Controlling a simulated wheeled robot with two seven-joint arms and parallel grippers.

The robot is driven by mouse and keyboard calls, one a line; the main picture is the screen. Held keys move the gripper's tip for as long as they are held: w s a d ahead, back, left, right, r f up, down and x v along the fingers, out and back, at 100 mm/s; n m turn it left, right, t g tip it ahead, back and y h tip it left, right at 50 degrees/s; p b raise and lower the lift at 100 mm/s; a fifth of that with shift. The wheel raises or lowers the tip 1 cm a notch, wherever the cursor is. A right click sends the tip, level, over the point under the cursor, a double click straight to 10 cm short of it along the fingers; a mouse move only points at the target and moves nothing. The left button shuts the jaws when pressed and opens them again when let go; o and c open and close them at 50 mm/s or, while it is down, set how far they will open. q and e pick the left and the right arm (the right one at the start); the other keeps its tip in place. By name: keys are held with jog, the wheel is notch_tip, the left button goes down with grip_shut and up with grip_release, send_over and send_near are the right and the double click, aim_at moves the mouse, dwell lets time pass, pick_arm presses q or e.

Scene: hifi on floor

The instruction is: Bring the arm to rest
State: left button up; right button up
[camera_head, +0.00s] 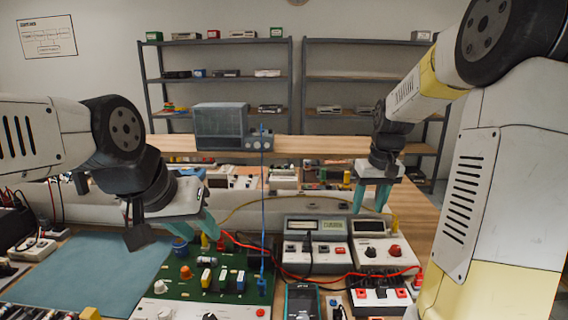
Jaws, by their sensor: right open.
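My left gripper (196,226) comes in from the left, with its teal fingers pointing down over the back left of a green circuit board (222,277). Its fingertips are close to a blue knob (180,246) and a small yellow part (205,242). I cannot tell whether they touch anything or hold something. My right gripper (370,200) is open and empty, its teal fingers pointing down above the back of the bench, behind a grey instrument with a dark display (369,228). The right arm reaches in from the upper right, its elbow bent high.
A grey instrument with a lit display (318,229) stands mid-bench. Red leads and a blue cable (263,200) cross the board area. A blue-green mat (95,270) lies clear at left. A dark oscilloscope-like box (221,126) sits on the raised back shelf. Metal racks (216,78) stand behind.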

jog(key=s+a+r+t, duration=0.1)
jog(key=s+a+r, duration=0.1)
jog(key=s, duration=0.5)
jog(key=s+a+r+t+y, duration=0.1)
jog(key=s+a+r, duration=0.2)
jog(key=s, duration=0.4)
jog(key=s+a+r+t, duration=0.2)
jog(key=s+a, duration=0.2)
jog(key=s, duration=0.3)
jog(key=shift+a+r+m+y, duration=0.15)
jog(key=shift+r+m+y, duration=0.1)
jog(key=shift+m+y, duration=0.05)
